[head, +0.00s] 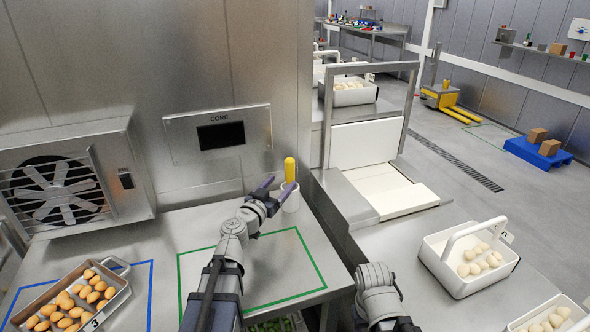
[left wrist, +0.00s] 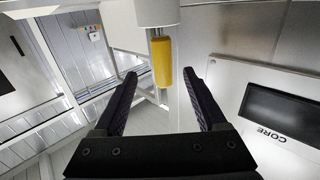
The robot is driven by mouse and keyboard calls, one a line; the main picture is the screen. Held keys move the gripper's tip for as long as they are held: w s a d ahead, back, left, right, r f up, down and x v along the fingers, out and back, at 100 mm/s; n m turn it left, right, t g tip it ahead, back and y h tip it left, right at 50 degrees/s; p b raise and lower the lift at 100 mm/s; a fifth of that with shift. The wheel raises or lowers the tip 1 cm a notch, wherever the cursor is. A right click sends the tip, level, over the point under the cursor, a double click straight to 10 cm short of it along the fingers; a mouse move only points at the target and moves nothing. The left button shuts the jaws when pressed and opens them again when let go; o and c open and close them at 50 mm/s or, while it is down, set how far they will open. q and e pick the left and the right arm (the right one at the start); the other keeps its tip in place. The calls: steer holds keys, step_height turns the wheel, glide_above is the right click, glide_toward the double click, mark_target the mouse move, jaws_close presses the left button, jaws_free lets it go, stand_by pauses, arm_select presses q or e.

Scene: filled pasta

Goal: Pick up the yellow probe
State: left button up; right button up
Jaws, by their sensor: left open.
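The yellow probe (head: 290,170) stands upright in a white cylindrical holder (head: 291,202) on the steel bench, near the wall. Its lower end is hidden in the holder. My left gripper (head: 278,187) is open, with its dark fingers pointing toward the probe. In the left wrist view, which appears upside down, the probe (left wrist: 163,63) shows beyond the open fingers and between their tips, below the holder (left wrist: 157,12). The gripper is close to the probe but does not hold it. Part of my right arm shows at the bottom; its gripper is not visible.
A wall panel marked CORE (head: 219,134) is left of the holder. A tray of brown filled pasta (head: 112,306) lies at lower left, beside a fan unit (head: 60,190). A white basket of pale pieces (head: 441,266) stands right. The green-outlined bench area is partly under my left arm.

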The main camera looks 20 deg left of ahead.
mark_target(287, 174)
arm_select(q)
steer(key=shift+w+r, duration=0.1)
steer(key=shift+w, duration=0.15)
steer(key=shift+w+d, duration=0.15)
steer(key=shift+w, duration=1.05)
steer(key=shift+w+d, duration=0.2)
steer(key=shift+w, duration=1)
steer(key=shift+w+d, duration=0.15)
steer(key=shift+w, duration=1.05)
jaws_close()
